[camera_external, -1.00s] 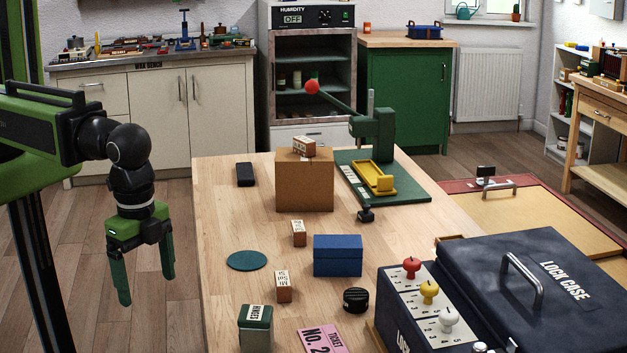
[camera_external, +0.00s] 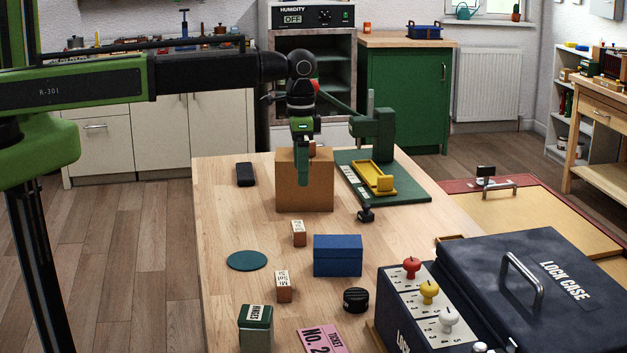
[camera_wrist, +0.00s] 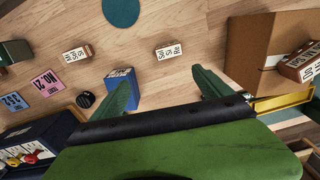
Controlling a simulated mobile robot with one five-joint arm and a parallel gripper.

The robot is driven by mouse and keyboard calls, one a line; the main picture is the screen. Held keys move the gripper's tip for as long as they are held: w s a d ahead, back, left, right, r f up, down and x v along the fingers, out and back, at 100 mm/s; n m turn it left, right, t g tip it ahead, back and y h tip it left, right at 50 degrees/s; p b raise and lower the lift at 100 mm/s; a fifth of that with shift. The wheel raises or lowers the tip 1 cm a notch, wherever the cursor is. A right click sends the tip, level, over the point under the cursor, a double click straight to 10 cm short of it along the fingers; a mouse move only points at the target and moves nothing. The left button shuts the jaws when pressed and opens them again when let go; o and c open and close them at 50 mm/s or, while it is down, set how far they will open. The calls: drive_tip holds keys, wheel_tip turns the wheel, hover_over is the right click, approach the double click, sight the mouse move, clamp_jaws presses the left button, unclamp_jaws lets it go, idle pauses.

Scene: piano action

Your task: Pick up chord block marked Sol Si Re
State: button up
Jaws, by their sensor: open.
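Three small wooden blocks with white labels show. One (camera_external: 299,233) lies mid-table and shows in the wrist view (camera_wrist: 168,51). One (camera_external: 283,286) stands nearer the front, its label seeming to begin "Mi Sol"; it also shows in the wrist view (camera_wrist: 77,53). The third (camera_wrist: 300,62) lies on the cardboard box, mostly hidden behind my gripper in the external view. I cannot tell which label reads Sol Si Re. My gripper (camera_external: 303,182) is open and empty, pointing down, overlapping the cardboard box in the external view. In the wrist view the mid-table block appears beyond its fingers (camera_wrist: 162,76).
The cardboard box (camera_external: 305,190) stands at the table's back, beside a green lever press (camera_external: 378,135) with a yellow tray. A blue box (camera_external: 338,256), black knob (camera_external: 356,300), green tin (camera_external: 256,328) and dark lock case (camera_external: 530,270) stand nearer. The table's left side is mostly clear.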

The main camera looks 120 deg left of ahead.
sight(298, 225)
drive_tip(key=f+b, duration=0.6)
drive_tip(key=s+a+f+b, duration=0.1)
drive_tip(key=f+b, duration=0.4)
drive_tip(key=b, duration=0.1)
drive_tip(key=s+f+b, duration=0.1)
drive_tip(key=f+b, duration=0.4)
drive_tip(key=f, duration=0.1)
drive_tip(key=shift+a+f+b, duration=0.3)
drive_tip(key=shift+b, duration=0.1)
drive_tip(key=shift+r, duration=0.2)
drive_tip(key=c, duration=1.5)
drive_tip(key=shift+r+p, duration=0.5)
drive_tip(key=shift+p, duration=0.25)
wheel_tip(298, 225, up, 4)
drive_tip(key=p, duration=0.3)
drive_tip(key=shift+p, duration=0.4)
drive_tip(key=shift+n, duration=0.3)
drive_tip(key=w+d+r+p, duration=0.1)
drive_tip(key=d+r+p, duration=0.1)
drive_tip(key=d, duration=0.1)
drive_tip(key=w+d+r+p, duration=0.1)
drive_tip(key=d+r+p, duration=0.1)
drive_tip(key=d, duration=0.2)
drive_tip(key=w+d+r+p, duration=0.1)
drive_tip(key=d+r+p, duration=0.1)
drive_tip(key=d, duration=0.2)
drive_tip(key=shift+d, duration=0.15)
